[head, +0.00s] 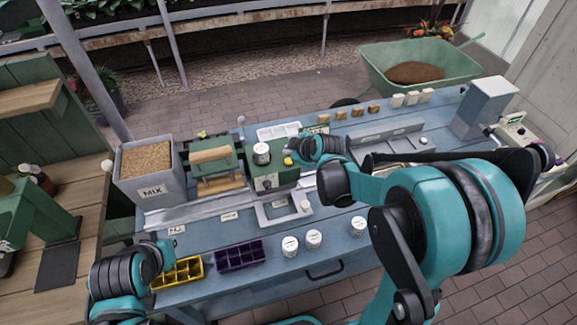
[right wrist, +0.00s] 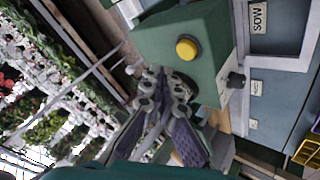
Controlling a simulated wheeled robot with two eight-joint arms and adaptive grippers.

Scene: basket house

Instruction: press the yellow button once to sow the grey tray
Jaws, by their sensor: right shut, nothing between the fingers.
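The yellow button (head: 287,161) sits on the green machine (head: 267,178). In the right wrist view the button (right wrist: 187,48) is round and unobstructed on the green face. My right gripper (head: 308,150) is shut and empty beside the button. In the right wrist view its fingertips (right wrist: 160,78) are close to the machine, below and left of the button; contact cannot be told. A pale grey tray (head: 278,131) lies behind the machine.
A purple tray (head: 240,255) and a yellow tray (head: 178,272) lie at the front of the blue bench. White jars (head: 314,239) stand near the front edge. A bin marked MIX (head: 150,190) stands left. A green wheelbarrow (head: 420,62) is behind the bench.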

